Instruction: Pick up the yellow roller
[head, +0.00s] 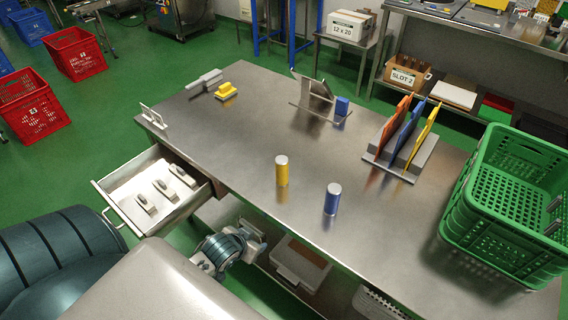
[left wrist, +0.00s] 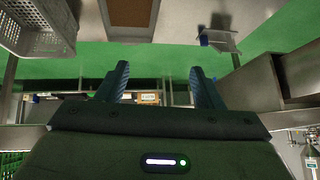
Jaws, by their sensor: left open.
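The yellow roller (head: 282,172) stands upright on the steel table (head: 240,140), near the middle of its front part. A blue roller (head: 333,200) stands upright to its right and nearer the front edge. My left gripper (head: 250,238) is low by the table's front edge, below and left of the yellow roller and apart from it. Its two fingers are spread and empty in the left wrist view (left wrist: 160,85), where no yellow roller shows. Two dark tips at the right edge may be my right gripper's fingers (head: 553,215); the rest is outside the frame.
An open drawer (head: 125,208) with several small pieces juts out at the front left. A green crate (head: 480,215) fills the right end. A rack with coloured panels (head: 395,160) and a tilted metal stand (head: 312,100) stand farther back. The tabletop around the rollers is clear.

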